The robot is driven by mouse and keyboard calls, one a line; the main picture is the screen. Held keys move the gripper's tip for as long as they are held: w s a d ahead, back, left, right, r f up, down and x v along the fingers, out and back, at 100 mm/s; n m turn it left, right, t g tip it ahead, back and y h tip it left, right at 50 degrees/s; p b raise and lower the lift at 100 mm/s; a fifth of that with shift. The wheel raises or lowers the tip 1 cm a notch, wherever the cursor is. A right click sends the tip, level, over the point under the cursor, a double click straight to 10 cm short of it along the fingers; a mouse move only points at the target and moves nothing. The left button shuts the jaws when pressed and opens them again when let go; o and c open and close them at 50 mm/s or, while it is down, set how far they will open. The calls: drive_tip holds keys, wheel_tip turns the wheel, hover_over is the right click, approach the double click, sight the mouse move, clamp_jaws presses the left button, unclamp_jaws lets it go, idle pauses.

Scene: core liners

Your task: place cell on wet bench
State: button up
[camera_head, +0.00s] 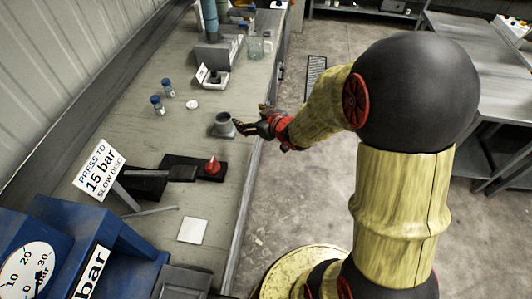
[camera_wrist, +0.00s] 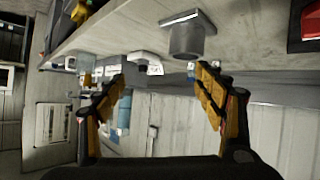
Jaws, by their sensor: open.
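A grey cylindrical cell (camera_head: 223,125) stands upright on the long grey bench (camera_head: 225,190) along the wall, near its front edge. It also shows in the wrist view (camera_wrist: 187,41), where the picture is upside down and the cell has a flat square base. My gripper (camera_head: 247,120) is just right of the cell in the head view, low over the bench edge. Its two yellow fingers are spread apart with nothing between them, as the wrist view (camera_wrist: 162,78) shows. The cell lies beyond the fingertips, and I see no contact.
Two blue-capped bottles (camera_head: 157,106) and a white disc stand behind the cell. A dark base with a red knob (camera_head: 213,166), a white square plate (camera_head: 193,231) and a blue press (camera_head: 75,250) lie nearer. A small white device (camera_head: 213,78) and glassware (camera_head: 256,48) stand farther along.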

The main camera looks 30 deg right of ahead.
drive_tip(key=s+r+m+g+h, duration=0.3)
drive_tip(key=s+r+h, duration=0.1)
drive_tip(key=s+r, duration=0.7)
drive_tip(key=s+a+r+g+y, duration=0.1)
drive_tip(key=s+a, duration=0.2)
drive_tip(key=s, duration=0.6)
drive_tip(key=s+a+r+g+y, duration=0.1)
drive_tip(key=s+a, duration=0.3)
drive_tip(key=s, duration=0.6)
drive_tip(key=shift+r+g, duration=0.55)
drive_tip(key=shift+g, duration=0.15)
drive_tip(key=shift+a, duration=0.1)
